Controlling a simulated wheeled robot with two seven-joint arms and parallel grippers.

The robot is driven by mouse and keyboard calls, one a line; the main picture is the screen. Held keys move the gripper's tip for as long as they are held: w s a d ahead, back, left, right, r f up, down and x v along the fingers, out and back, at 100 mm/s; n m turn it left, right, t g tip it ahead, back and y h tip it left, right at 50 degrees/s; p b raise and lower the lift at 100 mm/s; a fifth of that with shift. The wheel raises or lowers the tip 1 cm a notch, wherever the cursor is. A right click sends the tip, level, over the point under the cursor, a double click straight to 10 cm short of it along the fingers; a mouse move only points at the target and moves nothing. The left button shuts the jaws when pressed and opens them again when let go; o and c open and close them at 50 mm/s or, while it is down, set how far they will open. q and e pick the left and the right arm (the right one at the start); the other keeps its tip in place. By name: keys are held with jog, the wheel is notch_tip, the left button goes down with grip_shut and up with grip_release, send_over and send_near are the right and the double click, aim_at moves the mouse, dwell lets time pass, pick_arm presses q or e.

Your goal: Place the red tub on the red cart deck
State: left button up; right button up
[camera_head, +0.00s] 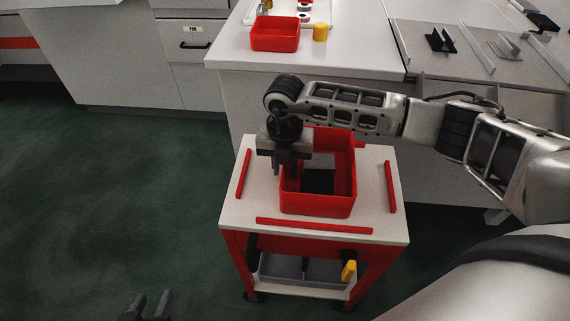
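A red open-topped tub (318,203) is over the white-topped deck (240,208) of a red-framed cart, inside the red edge strips. It looks upright and appears to rest on the deck, though I cannot be certain its base touches. Its inside shows a dark patch on the floor. My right gripper (291,168) points down at the tub's left wall, with its fingers at the rim. Whether the fingers are closed on the wall is hard to see. My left gripper (147,306) is low at the bottom left, open and empty, away from the cart.
Another red tub (275,45) stands on the white bench (330,57) behind, beside a yellow cylinder (320,32). Grey rails and a black bracket (440,41) lie at the right. The cart has a lower grey tray (300,270) and a yellow handle piece (349,270). Green floor at left is clear.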

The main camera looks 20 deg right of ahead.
jog(key=shift+r, duration=0.25)
notch_tip(320, 180, up, 12)
jog(key=shift+f, duration=0.1)
dwell(0.6)
